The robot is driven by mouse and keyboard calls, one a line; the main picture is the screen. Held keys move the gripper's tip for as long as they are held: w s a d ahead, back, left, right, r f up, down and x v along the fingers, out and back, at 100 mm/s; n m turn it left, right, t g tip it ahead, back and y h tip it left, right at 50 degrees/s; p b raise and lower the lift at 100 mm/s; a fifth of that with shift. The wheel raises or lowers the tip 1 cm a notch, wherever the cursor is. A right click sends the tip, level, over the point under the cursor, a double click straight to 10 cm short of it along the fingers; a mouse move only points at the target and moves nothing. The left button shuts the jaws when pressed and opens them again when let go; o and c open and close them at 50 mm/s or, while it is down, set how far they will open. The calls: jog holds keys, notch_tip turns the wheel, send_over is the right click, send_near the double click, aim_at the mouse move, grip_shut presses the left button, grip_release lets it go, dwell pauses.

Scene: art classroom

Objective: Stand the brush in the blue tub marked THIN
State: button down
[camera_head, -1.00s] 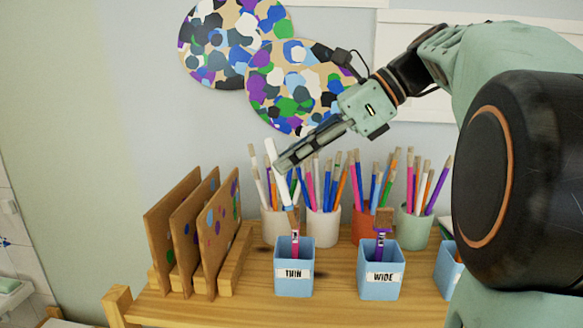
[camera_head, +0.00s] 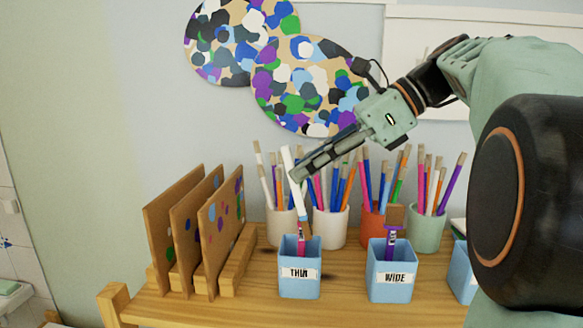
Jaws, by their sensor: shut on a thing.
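My gripper (camera_head: 296,176) is shut on a white-handled brush (camera_head: 288,157), above the THIN tub. The brush is nearly upright, its top leaning left. Its lower end comes down close to the tub's mouth and overlaps the pink piece, so I cannot tell whether it is inside the rim.
The blue WIDE tub (camera_head: 391,288) holds a purple-handled piece. Pots full of brushes and pencils stand behind: a white pot (camera_head: 329,230), an orange pot (camera_head: 372,224) and a green pot (camera_head: 428,236). Upright boards in a wooden rack (camera_head: 236,262) stand left. Another blue tub (camera_head: 462,275) is partly hidden by my arm.

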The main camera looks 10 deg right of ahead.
aim_at(299, 215)
jog(key=shift+s+d+f+b, duration=0.1)
jog(key=shift+d+f+b, duration=0.15)
jog(key=shift+f+b, duration=0.5)
jog(key=shift+w+a+f+b, duration=0.1)
jog(key=shift+a+f+b, duration=0.35)
jog(key=shift+f, duration=0.8)
jog(key=shift+w+a+f+b, duration=0.15)
jog(key=shift+f+b, duration=0.5)
jog(key=shift+f, duration=0.6)
jog(key=shift+w+a+f+b, duration=0.1)
jog(key=shift+a+f+b, duration=0.35)
jog(key=shift+f, duration=0.8)
jog(key=shift+d, duration=0.15)
jog(key=c, duration=1.9)
grip_release()
jog(key=v, duration=1.1)
jog(key=shift+s+d+r, duration=0.15)
jog(key=shift+d+r, duration=0.05)
jog(key=shift+d, duration=0.15)
